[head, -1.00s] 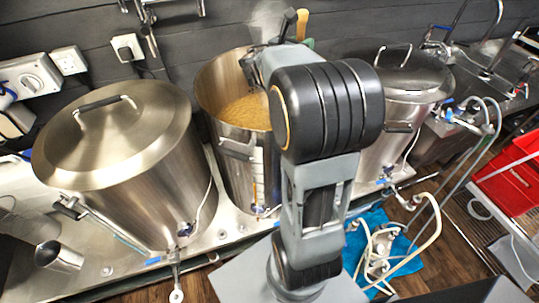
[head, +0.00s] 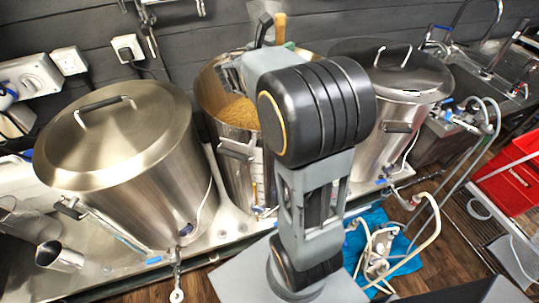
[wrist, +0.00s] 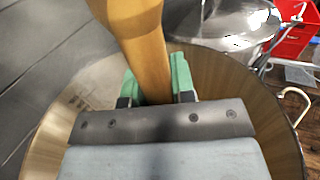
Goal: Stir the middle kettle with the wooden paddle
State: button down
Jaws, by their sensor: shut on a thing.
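The middle kettle (head: 228,130) is an open steel pot with tan, grainy contents (head: 240,112), partly hidden behind my arm. The wooden paddle's handle (head: 280,27) sticks up above the kettle's back rim in the head view. In the wrist view, my gripper (wrist: 158,82) has green fingers shut around the paddle (wrist: 140,40). The kettle's inner wall (wrist: 258,95) shows around and beneath the gripper, so it is over the opening. The paddle's lower end is hidden, and I cannot see how deep it reaches.
A lidded kettle (head: 115,145) stands at left and another lidded kettle (head: 395,85) at right, both close to the middle one. A dark panelled wall (head: 215,20) is behind. Hoses (head: 430,225), a blue cloth (head: 395,245) and a red crate (head: 510,185) are at right.

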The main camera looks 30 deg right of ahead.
jog(key=shift+r, duration=0.1)
notch_tip(320, 180, up, 36)
jog(key=p, duration=0.9)
dwell(0.9)
